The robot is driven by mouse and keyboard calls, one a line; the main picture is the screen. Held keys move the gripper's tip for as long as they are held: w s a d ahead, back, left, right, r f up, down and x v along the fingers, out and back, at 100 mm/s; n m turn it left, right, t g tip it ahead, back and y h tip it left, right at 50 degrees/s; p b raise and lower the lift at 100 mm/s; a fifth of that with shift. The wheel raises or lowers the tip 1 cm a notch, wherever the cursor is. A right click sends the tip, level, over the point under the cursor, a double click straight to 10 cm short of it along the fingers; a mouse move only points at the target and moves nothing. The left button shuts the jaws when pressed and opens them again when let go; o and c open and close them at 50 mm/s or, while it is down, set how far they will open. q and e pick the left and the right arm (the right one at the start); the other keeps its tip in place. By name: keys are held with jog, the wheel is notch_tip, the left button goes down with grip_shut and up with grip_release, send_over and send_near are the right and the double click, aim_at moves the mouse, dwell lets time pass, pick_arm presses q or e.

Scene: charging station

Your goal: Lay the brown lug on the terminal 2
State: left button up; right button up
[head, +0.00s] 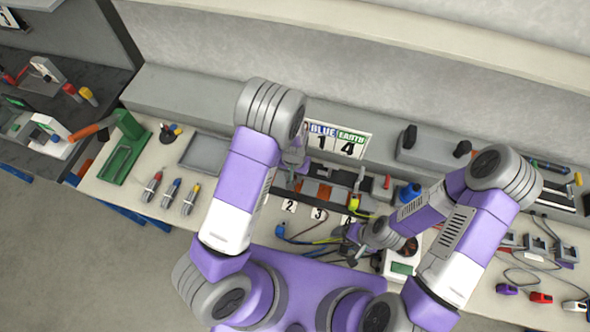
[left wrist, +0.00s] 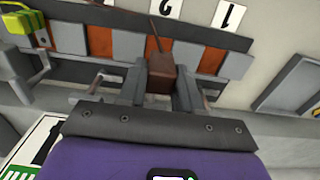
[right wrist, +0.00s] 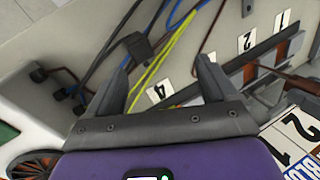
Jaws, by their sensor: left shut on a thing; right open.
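The brown lug (left wrist: 160,75) is between the fingers of my left gripper (left wrist: 158,88), which is shut on it. Its brown wire runs up toward the number 2 card (left wrist: 166,8). The lug is over the grey-and-orange terminal strip (left wrist: 72,38), roughly in line with that card; whether it touches the terminal I cannot tell. In the head view the number 2 card (head: 289,205) shows, and my left gripper (head: 294,158) is above the strip, the lug too small to make out. My right gripper (right wrist: 166,78) is open and empty, above the wires by the number 4 card (right wrist: 158,91).
A yellow-green lug (left wrist: 22,25) sits at the strip's left end in the left wrist view. Blue wires (right wrist: 130,45) and yellow-green wires (right wrist: 168,48) lie below my right gripper. A sign (head: 338,141) reads BLUE 1, EARTH 4. A grey tray (head: 203,153) lies left.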

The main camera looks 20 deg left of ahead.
pick_arm(q)
jog(key=shift+f, duration=0.1)
pick_arm(e)
jog(key=shift+f, duration=0.15)
pick_arm(q)
jog(key=shift+f+b, duration=2.45)
jog(key=shift+f, duration=0.4)
pick_arm(e)
jog(key=shift+w+f, duration=0.1)
jog(key=shift+f, duration=2.25)
pick_arm(q)
jog(key=shift+f+b, duration=0.25)
jog(key=shift+b, duration=0.15)
pick_arm(e)
jog(key=shift+f, duration=0.35)
